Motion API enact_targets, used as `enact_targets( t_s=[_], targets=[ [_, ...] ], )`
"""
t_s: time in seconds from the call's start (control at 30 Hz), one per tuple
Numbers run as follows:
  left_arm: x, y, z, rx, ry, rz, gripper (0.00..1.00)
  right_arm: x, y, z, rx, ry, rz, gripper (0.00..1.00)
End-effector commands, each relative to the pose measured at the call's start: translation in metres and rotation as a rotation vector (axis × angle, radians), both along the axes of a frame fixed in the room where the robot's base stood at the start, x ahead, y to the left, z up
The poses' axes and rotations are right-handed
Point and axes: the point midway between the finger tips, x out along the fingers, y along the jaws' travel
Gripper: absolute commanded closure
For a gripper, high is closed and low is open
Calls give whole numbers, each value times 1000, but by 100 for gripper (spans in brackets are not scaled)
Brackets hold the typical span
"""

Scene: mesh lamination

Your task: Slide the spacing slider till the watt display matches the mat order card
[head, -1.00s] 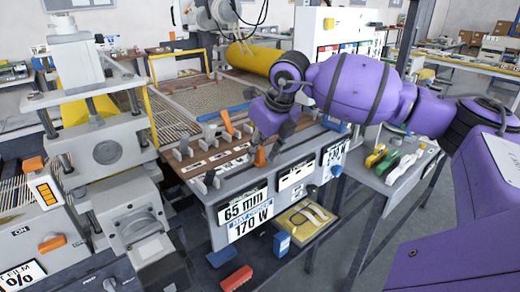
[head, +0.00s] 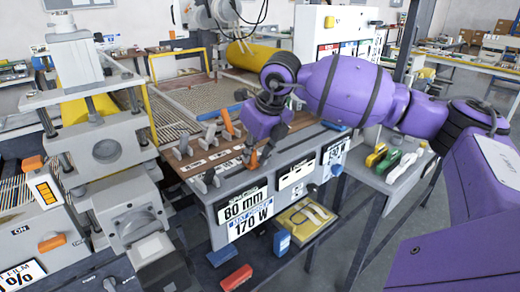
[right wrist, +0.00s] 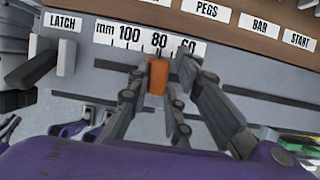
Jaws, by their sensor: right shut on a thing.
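The orange spacing slider (right wrist: 157,76) stands under the 80 mark of the mm scale (right wrist: 150,42) in the right wrist view. My right gripper (right wrist: 158,100) is shut on it, with a finger on each side. In the head view the gripper (head: 252,158) reaches down to the bench's front rail. The spacing display (head: 242,207) appears to read 80 mm. The watt display (head: 251,226) below it reads 170 W. A white card (head: 334,151) on the bench front to the right has large figures that I cannot read surely; I cannot tell whether it is the order card. My left gripper is out of view.
A dark LATCH lever (right wrist: 30,70) stands left of the scale. Grey pegs (head: 197,140) stand on the brown strip behind the slider. A grey press (head: 110,150) stands close on the left. Green and yellow tools (head: 385,158) lie on a side shelf at right.

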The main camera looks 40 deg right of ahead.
Motion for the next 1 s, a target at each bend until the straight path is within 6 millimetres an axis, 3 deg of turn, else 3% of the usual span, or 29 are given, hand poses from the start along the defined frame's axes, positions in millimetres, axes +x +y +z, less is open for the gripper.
enact_targets(
  t_s=[0.03,0.13,0.43,0.47,0.53,0.87,1.0],
  targets=[
    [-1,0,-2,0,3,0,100,0,12,-1,6,-1,4,100],
    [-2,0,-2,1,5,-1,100,-2,21,-1,5,0,1,100],
    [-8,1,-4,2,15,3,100,-2,21,0,2,-2,-4,100],
    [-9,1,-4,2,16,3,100,-2,21,0,1,-2,-3,77],
    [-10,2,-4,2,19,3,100,-2,21,0,1,-2,-3,68],
    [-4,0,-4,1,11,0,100,-2,21,1,0,-1,-1,67],
    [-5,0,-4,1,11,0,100,-6,20,13,-1,-3,0,67]
  ],
)
